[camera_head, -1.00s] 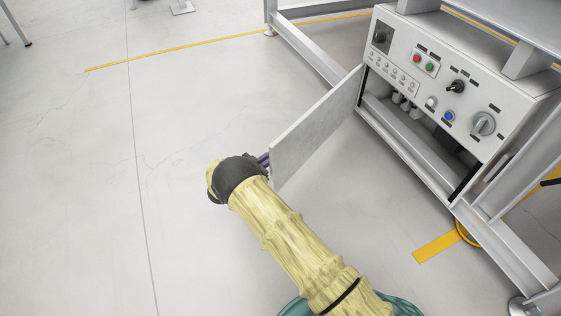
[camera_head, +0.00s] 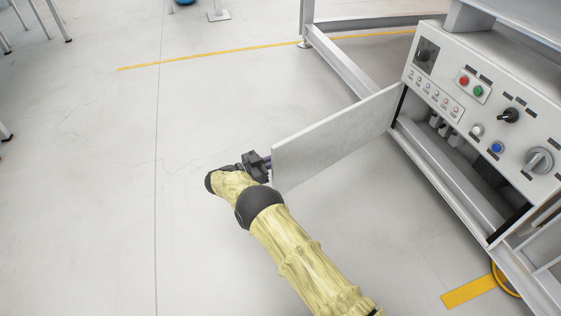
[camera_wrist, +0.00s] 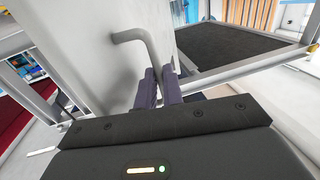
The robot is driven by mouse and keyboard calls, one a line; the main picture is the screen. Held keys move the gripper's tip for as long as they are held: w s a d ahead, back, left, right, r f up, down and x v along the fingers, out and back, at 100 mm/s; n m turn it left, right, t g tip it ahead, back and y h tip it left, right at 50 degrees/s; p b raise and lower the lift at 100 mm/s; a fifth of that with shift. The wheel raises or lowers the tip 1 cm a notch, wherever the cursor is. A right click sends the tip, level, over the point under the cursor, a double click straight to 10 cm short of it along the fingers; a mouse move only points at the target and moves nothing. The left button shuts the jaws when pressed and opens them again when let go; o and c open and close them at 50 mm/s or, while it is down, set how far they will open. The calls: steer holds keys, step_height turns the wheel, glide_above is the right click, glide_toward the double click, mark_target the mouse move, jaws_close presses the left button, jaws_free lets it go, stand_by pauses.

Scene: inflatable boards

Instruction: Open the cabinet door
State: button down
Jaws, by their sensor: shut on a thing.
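The cabinet door (camera_head: 335,136) is a flat light-grey panel standing wide open from the control cabinet (camera_head: 452,62), hinged at its far right edge. Its free edge points toward my arm. In the wrist view the door (camera_wrist: 75,45) fills the upper left, with a bent grey bar handle (camera_wrist: 135,37) on it. My gripper (camera_head: 264,164) is at the door's free edge in the head view. In the wrist view its two dark fingers (camera_wrist: 160,86) are closed around the lower part of the handle. The grip itself is partly hidden by the fingers.
The cabinet's sloped panel carries buttons, a black switch and a grey rotary knob (camera_head: 539,160). Its open bay (camera_head: 455,140) shows parts inside. A metal frame rail (camera_head: 345,65) runs behind the door. The floor (camera_head: 80,190) to the left is clear.

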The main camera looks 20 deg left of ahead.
steer(key=shift+w+d+r, duration=0.15)
steer(key=shift+r, duration=0.05)
steer(key=c, duration=1.7)
jaws_free()
steer(key=shift+o, duration=0.8)
steer(key=shift+f, duration=0.1)
steer(key=v, duration=1.2)
steer(key=shift+c, duration=0.2)
